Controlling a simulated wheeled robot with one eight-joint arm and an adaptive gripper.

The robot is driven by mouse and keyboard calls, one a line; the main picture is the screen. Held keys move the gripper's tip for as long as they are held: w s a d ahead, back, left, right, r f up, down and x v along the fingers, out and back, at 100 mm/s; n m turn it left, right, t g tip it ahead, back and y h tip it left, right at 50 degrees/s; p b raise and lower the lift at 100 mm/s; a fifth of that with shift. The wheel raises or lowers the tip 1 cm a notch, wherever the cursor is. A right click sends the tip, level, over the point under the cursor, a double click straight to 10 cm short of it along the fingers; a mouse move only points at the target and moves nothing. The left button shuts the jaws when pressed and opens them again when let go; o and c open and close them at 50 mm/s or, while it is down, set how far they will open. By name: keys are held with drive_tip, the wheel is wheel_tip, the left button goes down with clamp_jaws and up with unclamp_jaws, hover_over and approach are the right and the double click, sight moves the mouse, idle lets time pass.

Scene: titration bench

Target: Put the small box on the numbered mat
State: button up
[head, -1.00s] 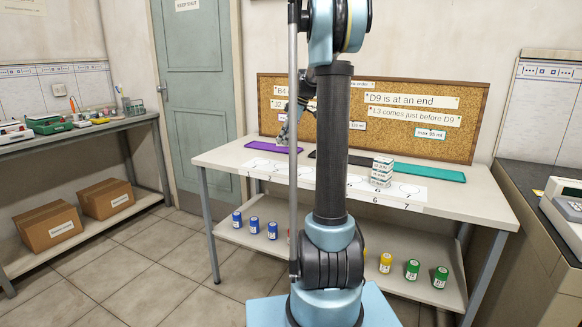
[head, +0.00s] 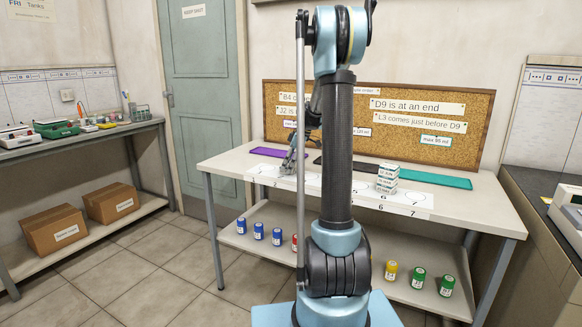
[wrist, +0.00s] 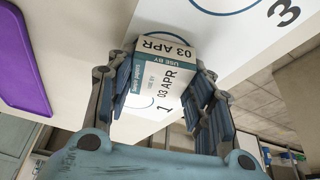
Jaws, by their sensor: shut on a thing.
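My gripper (head: 291,160) is over the left end of the numbered mat in the head view. In the wrist view my gripper (wrist: 155,100) is shut on the small box (wrist: 165,68), which is white with a teal band and reads "USE BY 03 APR". The numbered mat (head: 424,203) is a long white strip with circles and numbers along the table's front; it also shows in the wrist view (wrist: 255,42), with a 3 at the right.
A corkboard with notes (head: 470,108) stands at the back. Colored jars (head: 418,278) sit on the lower shelf.

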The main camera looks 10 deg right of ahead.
drive_tip(key=o, duration=1.1)
drive_tip(key=shift+c, duration=0.2)
drive_tip(key=v, duration=1.1)
drive_tip(key=s+a+m+h, duration=0.1)
drive_tip(key=s+a+m, duration=0.2)
drive_tip(key=s, duration=1)
drive_tip(key=s+f+m+h, duration=0.1)
drive_tip(key=s+f+m, duration=0.4)
drive_tip(key=s+f, duration=0.4)
drive_tip(key=s+f+m+h, duration=0.2)
drive_tip(key=s+f+m, duration=0.3)
drive_tip(key=s, duration=1.5)
wheel_tip(320, 180, down, 4)
drive_tip(key=shift+s+r+m+t, duration=0.1)
drive_tip(key=shift+s+m+t, duration=0.2)
